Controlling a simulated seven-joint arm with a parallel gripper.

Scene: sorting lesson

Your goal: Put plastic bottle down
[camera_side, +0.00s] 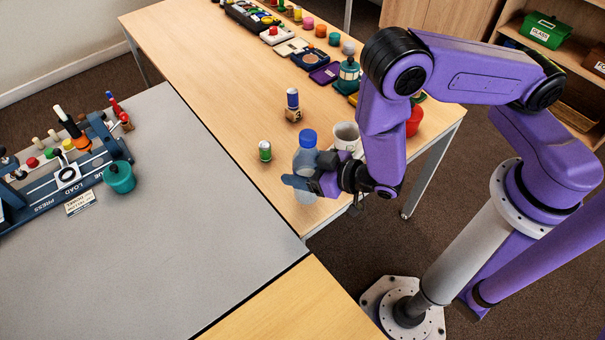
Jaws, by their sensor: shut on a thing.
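The plastic bottle (305,160) is clear with a blue cap and stands upright near the front corner of the wooden table (215,75). My gripper (303,182) is shut around the bottle's lower middle. A dark finger crosses in front of the bottle and hides part of its body. The bottle's lower end shows below the fingers, against the tabletop. I cannot tell whether its base touches the table or hangs slightly above it.
A white cup (346,133) stands right behind the bottle. A grey table (200,240) with a press lies left. A red container (414,121) is at right.

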